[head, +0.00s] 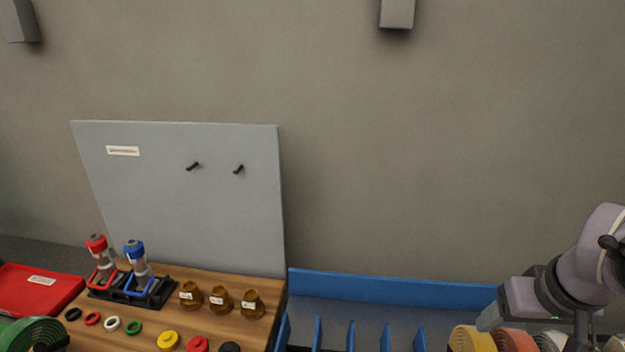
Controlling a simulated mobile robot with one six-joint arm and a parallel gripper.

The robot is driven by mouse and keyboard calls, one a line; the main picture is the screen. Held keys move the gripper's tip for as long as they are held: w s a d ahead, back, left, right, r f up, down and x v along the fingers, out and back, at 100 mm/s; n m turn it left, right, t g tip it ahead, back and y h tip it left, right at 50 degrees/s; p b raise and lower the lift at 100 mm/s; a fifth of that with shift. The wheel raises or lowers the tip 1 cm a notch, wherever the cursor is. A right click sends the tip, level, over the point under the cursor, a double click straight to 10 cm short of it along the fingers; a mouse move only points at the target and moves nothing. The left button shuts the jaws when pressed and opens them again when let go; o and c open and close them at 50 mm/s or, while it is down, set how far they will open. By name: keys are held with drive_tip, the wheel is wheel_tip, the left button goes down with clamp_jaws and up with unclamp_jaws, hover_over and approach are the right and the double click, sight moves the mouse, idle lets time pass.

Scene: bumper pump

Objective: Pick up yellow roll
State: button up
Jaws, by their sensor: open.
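The yellow roll (464,339) stands at the bottom right, in or beside the blue divided rack (390,288); its lower part is cut off by the picture edge. An orange-red roll (517,341) and a pale roll (551,343) stand in a row to its right. My gripper (489,319) comes in from the right, just above and behind the yellow roll in the picture. It is open and holds nothing that I can see. The gap between its fingers is hard to make out, and I cannot tell whether it touches the roll.
A wooden table (225,333) on the left carries red and blue pumps, several brown bottles, coloured rings and knobs. A grey board (190,225) stands behind it. A red tray (40,301) and a green roll (25,335) are at far left. The rack's left slots look empty.

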sight(484, 345)
drive_tip(key=b+x, duration=0.1)
drive_tip(key=x, duration=0.2)
drive_tip(key=b+x, duration=0.2)
drive_tip(key=x, duration=0.2)
drive_tip(key=b+x, duration=0.1)
drive_tip(key=x, duration=0.3)
drive_tip(key=shift+s+d+f, duration=0.1)
drive_tip(key=shift+s+d, duration=0.2)
drive_tip(key=b+x, duration=0.2)
drive_tip(key=x, duration=0.3)
drive_tip(key=shift+d+f+b, duration=0.15)
drive_tip(key=shift+f+b, duration=0.15)
drive_tip(key=shift+f, duration=0.05)
drive_tip(key=shift+w+f, duration=0.1)
drive_tip(key=shift+w, duration=0.1)
drive_tip(key=shift+s, duration=0.1)
drive_tip(key=shift+c, duration=0.8)
clamp_jaws()
